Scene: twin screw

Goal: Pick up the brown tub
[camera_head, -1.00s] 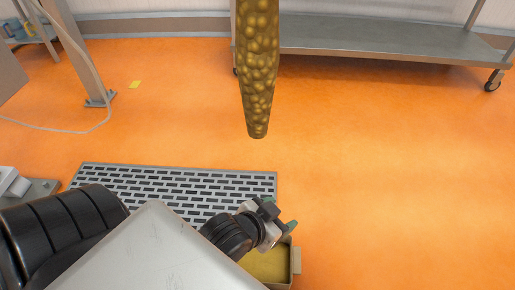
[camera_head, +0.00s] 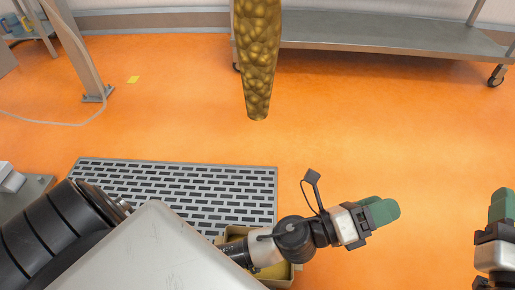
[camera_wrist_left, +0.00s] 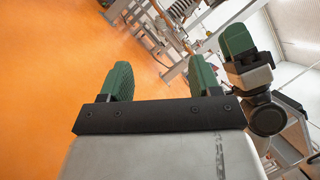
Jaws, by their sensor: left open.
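A brownish-yellow tub (camera_head: 282,273) sits on the orange floor at the bottom middle of the head view, partly hidden under my left arm. My left gripper (camera_head: 382,210) is to the right of the tub, apart from it, with its green fingers pointing right. In the left wrist view my left gripper (camera_wrist_left: 160,72) is open with nothing between its fingers. My right gripper (camera_head: 502,207) is at the right edge of the head view. It also shows in the left wrist view (camera_wrist_left: 237,42), but its opening cannot be made out.
A slotted grey grating (camera_head: 180,185) lies beside the tub. A tapering, lumpy yellow-brown column (camera_head: 258,60) hangs above the floor. A wheeled metal table (camera_head: 390,38) stands at the back. The orange floor in the middle right is clear.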

